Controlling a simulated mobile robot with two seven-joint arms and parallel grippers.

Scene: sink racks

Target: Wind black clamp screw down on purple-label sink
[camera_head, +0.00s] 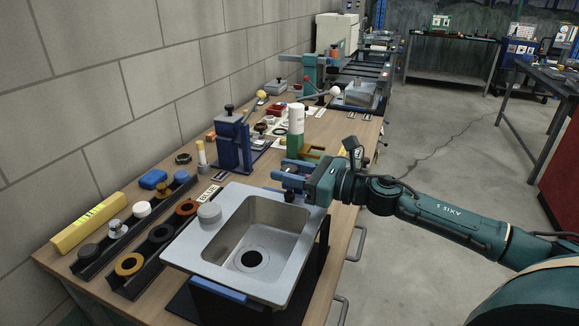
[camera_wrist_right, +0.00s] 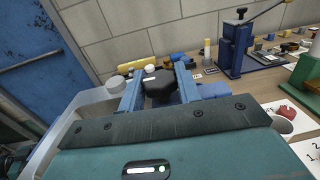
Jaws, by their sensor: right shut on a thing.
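A pale grey metal sink (camera_head: 205,245) with a round dark drain sits on a rack at the front of the workbench. My right gripper (camera_head: 281,172) is at the sink's far right corner, its blue fingers just above the rim. In the right wrist view, the black clamp screw (camera_wrist_right: 160,88) has its knob between the two blue fingers, and the gripper is shut on it. The sink's pale rim (camera_wrist_right: 82,104) shows left of the fingers there. The screw's shaft and lower end are hidden. I cannot make out a purple label. My left gripper is not in view.
Black trays (camera_head: 135,282) with several rings and caps lie left of the sink.

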